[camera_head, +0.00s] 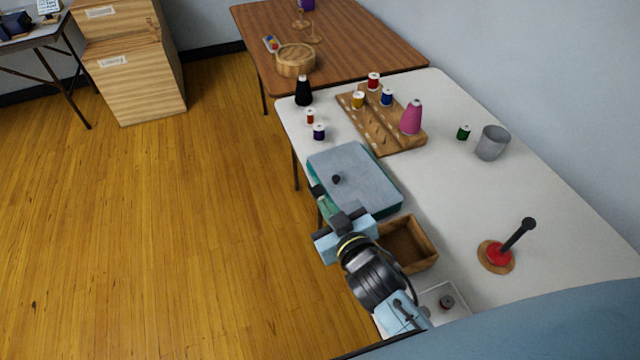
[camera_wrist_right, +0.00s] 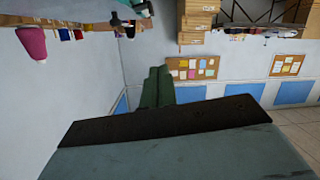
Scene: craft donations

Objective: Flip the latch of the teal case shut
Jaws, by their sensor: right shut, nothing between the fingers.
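The teal case (camera_head: 384,208) lies on the white table, its flat grey lid down on the teal body. A small dark knob (camera_head: 336,179) shows on the lid near its left edge. I cannot make out the latch; the case's left side is partly hidden by my gripper. My right gripper (camera_head: 321,194) is at that left side, by the table's edge. Its green fingers are shut and empty, and they also show in the right wrist view (camera_wrist_right: 157,88). I cannot tell whether they touch the case. My left gripper is not in view.
A brown open box (camera_head: 425,242) stands close beside the case, near my right forearm. A wooden spool rack (camera_head: 378,135) and loose spools stand beyond the case. The table's middle is clear.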

